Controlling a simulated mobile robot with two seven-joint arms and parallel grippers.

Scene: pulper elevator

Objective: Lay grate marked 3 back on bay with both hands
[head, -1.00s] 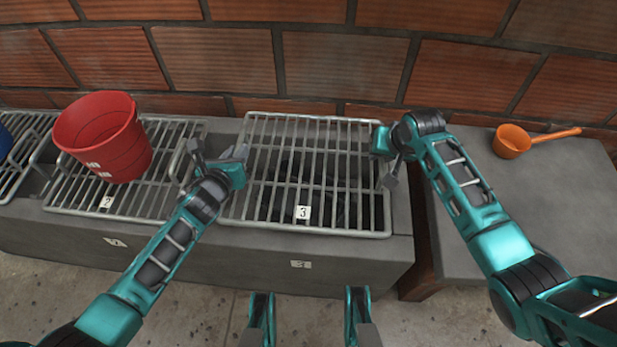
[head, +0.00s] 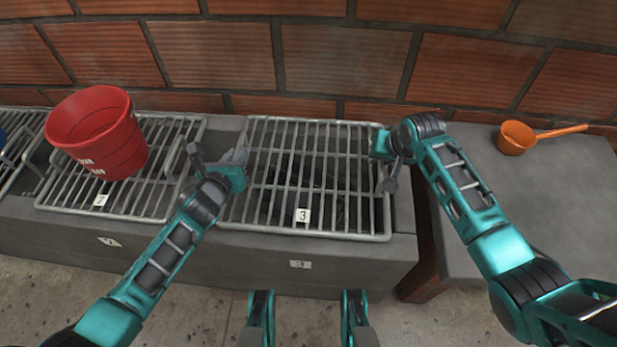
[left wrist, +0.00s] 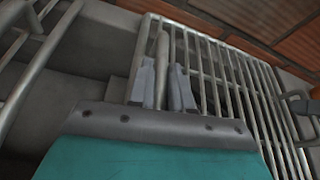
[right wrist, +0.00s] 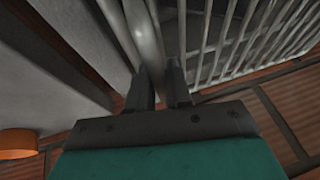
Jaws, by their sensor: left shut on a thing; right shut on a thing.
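The grate marked 3 (head: 315,217) is a grey metal bar grate with a small white label "3" near its front edge. In the head view it lies over, or just above, the bay marked 3 (head: 345,262); any gap beneath it is hard to judge. My left gripper (head: 238,157) is shut on its left side bar, which shows between the fingers in the left wrist view (left wrist: 168,85). My right gripper (head: 385,165) is shut on its right side bar, seen between the fingers in the right wrist view (right wrist: 157,85). Dark shapes show beneath the bars, unclear.
Left of it, a grate marked 2 (head: 75,203) lies on its bay with a red bucket (head: 115,150) on top. On the right, an orange ladle (head: 516,138) rests on a separate grey slab (head: 545,210). A brick wall (head: 340,62) stands behind.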

